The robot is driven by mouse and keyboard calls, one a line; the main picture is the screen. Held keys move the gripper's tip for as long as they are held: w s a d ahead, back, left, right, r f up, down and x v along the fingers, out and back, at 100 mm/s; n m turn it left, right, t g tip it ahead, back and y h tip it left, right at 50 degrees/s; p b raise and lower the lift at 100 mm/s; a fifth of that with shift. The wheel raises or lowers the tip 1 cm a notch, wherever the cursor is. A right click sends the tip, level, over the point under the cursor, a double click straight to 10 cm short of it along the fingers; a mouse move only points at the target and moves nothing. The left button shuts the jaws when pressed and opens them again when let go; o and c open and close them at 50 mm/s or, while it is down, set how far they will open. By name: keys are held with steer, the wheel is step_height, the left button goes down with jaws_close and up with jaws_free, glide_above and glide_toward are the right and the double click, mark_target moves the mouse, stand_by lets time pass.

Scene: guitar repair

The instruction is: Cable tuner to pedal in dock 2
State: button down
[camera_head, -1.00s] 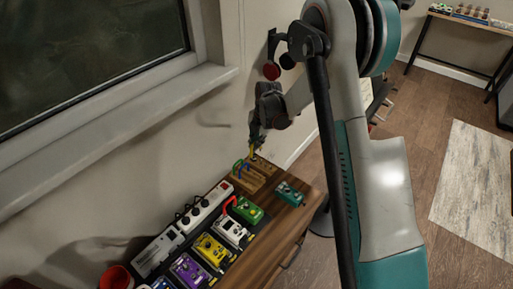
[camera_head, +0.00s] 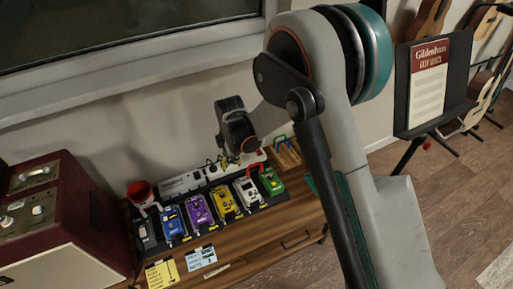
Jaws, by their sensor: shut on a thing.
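My gripper (camera_head: 233,155) hangs over the back of the pedalboard, near the white power strip. A red cable (camera_head: 262,167) shows by the white and green pedals. I cannot tell which pedal is the tuner, nor read dock numbers. The teal pedal is mostly or wholly hidden by my arm.
A wooden cable holder (camera_head: 288,155) with blue and green cables stands right of the power strip (camera_head: 183,182). A red cup (camera_head: 140,192) stands left. A dark red amplifier (camera_head: 50,215) fills the left. Yellow (camera_head: 162,274) and blue (camera_head: 200,258) cards lie in front.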

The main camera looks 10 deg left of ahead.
step_height(320, 180, down, 7)
steer(key=s+b, duration=0.1)
steer(key=b, duration=0.2)
steer(key=shift+a+b, duration=0.4)
steer(key=shift+a, duration=0.05)
steer(key=shift+s+d+r, duration=0.1)
steer(key=shift+s, duration=0.2)
stand_by(0.8)
steer(key=shift+f, duration=1.1)
stand_by(1.1)
steer(key=c, duration=1.7)
jaws_free()
steer(key=shift+o, duration=0.6)
